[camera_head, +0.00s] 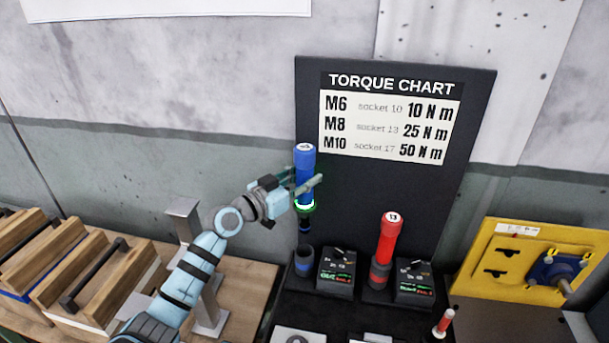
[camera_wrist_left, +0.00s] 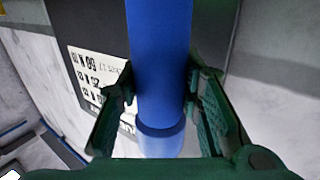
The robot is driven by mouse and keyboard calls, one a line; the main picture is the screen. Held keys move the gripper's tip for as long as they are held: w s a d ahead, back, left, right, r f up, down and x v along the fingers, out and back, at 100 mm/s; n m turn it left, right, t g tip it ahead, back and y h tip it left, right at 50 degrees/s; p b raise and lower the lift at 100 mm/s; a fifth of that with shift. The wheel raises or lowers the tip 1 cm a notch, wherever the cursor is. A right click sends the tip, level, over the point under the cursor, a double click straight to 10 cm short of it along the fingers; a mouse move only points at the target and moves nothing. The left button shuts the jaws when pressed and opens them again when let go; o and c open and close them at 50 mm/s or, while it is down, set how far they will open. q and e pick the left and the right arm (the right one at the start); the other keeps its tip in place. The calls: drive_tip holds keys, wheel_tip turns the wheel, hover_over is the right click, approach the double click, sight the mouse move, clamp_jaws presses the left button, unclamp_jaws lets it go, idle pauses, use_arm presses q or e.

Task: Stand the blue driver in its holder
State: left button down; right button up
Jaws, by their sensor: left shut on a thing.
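The blue driver (camera_head: 304,165) is upright in the head view, with its dark shaft pointing down. My left gripper (camera_head: 308,187) is shut on its blue handle. In the left wrist view the blue driver (camera_wrist_left: 160,60) runs between the two fingers of my left gripper (camera_wrist_left: 160,115). The holder with a blue band (camera_head: 303,264) stands on the black bench below the driver. The driver's lower tip appears just above the holder's opening; I cannot tell whether it has entered. My right gripper is not in view.
A red driver (camera_head: 389,240) stands in its own holder (camera_head: 379,275) to the right. Small display boxes (camera_head: 337,270) sit beside both holders. The torque chart board (camera_head: 395,115) rises behind. A yellow panel (camera_head: 500,255) is at far right, wooden boxes (camera_head: 95,280) at left.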

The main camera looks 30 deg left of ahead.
sight(301, 231)
use_arm(q)
drive_tip(key=shift+a+r, duration=0.1)
wheel_tip(301, 231, down, 16)
drive_tip(key=b, duration=0.8)
drive_tip(key=shift+b, duration=0.4)
drive_tip(key=shift+f, duration=0.4)
drive_tip(key=c, duration=1.1)
unclamp_jaws()
drive_tip(key=shift+o, duration=0.2)
drive_tip(key=shift+f, duration=0.1)
drive_tip(key=shift+s, duration=0.15)
